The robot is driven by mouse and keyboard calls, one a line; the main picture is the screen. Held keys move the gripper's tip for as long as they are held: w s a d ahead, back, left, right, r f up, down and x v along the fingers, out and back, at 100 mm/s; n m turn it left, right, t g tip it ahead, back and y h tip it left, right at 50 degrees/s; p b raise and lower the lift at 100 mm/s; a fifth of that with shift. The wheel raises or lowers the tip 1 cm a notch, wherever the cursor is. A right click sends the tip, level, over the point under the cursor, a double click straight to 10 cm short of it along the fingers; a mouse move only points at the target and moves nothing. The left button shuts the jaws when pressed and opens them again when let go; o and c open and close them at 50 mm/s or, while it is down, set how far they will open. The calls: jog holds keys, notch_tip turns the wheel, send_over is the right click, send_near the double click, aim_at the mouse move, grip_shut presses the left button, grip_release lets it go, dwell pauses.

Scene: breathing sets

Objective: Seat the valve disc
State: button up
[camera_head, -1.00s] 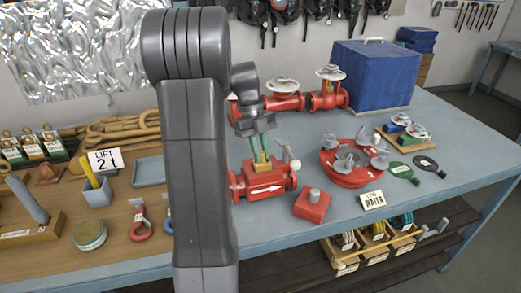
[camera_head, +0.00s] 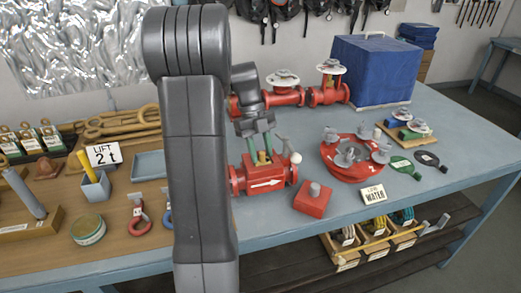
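A red valve body (camera_head: 264,182) with a white arrow on its front stands on the bench, just right of my arm. My gripper (camera_head: 262,154) points down right above its top opening. A small yellow, brass-like piece (camera_head: 262,158) shows between or just below the fingertips, at the valve's top. I cannot tell whether it is the valve disc, or whether the fingers press on it. My arm hides part of the valve's left side.
A red round flange (camera_head: 350,170) with grey fittings stands to the right. A red block (camera_head: 313,199) and a WATER sign (camera_head: 374,194) are in front of it. Red valves with white handwheels (camera_head: 331,67) and a blue box (camera_head: 377,70) stand behind. The right front of the bench is clear.

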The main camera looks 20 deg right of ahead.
jog(key=shift+r, duration=0.1)
jog(key=v, duration=1.3)
jog(key=shift+w+r+b, duration=0.15)
jog(key=shift+r+b, duration=0.1)
jog(key=shift+b, duration=0.15)
jog(key=p+x, duration=0.1)
jog(key=x, duration=1.2)
jog(key=shift+s+f, duration=0.2)
jog(key=shift+f, duration=0.1)
jog(key=shift+r, duration=0.25)
jog(key=shift+a+f, duration=0.1)
jog(key=shift+f, duration=0.05)
